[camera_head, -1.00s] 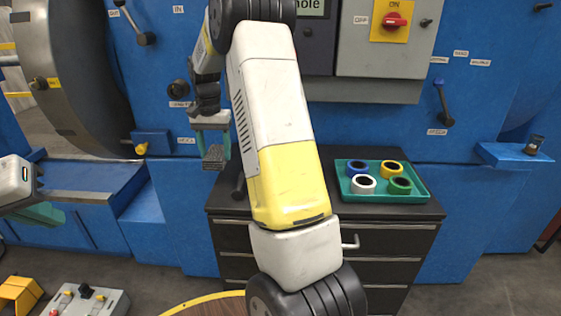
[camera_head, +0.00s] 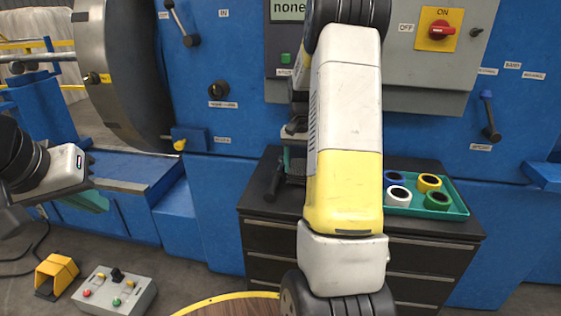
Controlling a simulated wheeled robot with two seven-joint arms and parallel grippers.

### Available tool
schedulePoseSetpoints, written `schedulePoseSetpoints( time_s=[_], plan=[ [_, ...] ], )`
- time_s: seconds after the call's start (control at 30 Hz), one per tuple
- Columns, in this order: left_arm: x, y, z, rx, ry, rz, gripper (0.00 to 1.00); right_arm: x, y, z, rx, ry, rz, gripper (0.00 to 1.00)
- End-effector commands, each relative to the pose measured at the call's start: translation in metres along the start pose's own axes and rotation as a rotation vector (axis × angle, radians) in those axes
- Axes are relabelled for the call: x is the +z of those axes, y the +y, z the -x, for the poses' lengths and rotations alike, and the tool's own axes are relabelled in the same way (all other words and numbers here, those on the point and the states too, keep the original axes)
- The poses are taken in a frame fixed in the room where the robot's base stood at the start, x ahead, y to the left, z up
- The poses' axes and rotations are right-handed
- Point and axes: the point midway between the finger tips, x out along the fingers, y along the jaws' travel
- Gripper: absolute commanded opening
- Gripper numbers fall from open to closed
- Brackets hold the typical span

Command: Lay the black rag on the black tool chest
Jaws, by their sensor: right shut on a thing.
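The black tool chest (camera_head: 255,200) stands in the middle, its dark top partly hidden behind my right arm. My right gripper (camera_head: 293,168) is over the left part of the chest top, mostly hidden behind my own arm. It is shut on a small dark piece, seemingly the black rag (camera_head: 297,167), of which only a sliver shows. I cannot tell whether the rag touches the chest top. My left gripper (camera_head: 90,203) is at the left, away from the chest, with greenish fingers; I cannot tell whether it is open.
A dark handled tool (camera_head: 273,184) lies on the chest's left part. A green tray (camera_head: 456,203) with blue, yellow, white and green rings sits on its right part. A blue machine (camera_head: 220,130) rises behind. A grey control box (camera_head: 115,290) and yellow pedal (camera_head: 56,270) are at lower left.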

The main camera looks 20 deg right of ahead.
Motion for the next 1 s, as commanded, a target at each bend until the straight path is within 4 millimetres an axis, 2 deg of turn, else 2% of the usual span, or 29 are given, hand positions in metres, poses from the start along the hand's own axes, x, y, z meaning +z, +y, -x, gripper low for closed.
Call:
schedulePoseSetpoints(
  time_s=[0.07, 0.4, 0.43, 0.5, 0.83, 1.0],
  plan=[
    [0.0, 0.0, 0.0, 0.0, 0.0, 0.0, 0.0, 0.0, 0.0, -0.006, 0.0, 0.0, 0.0, 0.11],
    [0.0, 0.0, 0.0, 0.0, 0.0, 0.0, 0.0, 0.0, -0.001, -0.009, 0.0, 0.001, 0.0, 0.11],
    [0.0, 0.0, 0.0, 0.0, 0.0, 0.0, 0.0, 0.0, -0.001, -0.009, -0.001, 0.002, 0.0, 0.63],
    [0.0, 0.0, 0.0, 0.0, 0.0, 0.0, 0.0, 0.0, -0.001, -0.008, 0.0, 0.002, 0.0, 0.77],
    [0.0, 0.0, 0.0, 0.0, 0.0, 0.0, 0.0, 0.0, -0.001, -0.007, -0.001, 0.002, 0.0, 0.79],
    [0.0, 0.0, 0.0, 0.0, 0.0, 0.0, 0.0, -0.001, -0.001, 0.008, -0.001, 0.004, 0.0, 0.79]
  ],
)
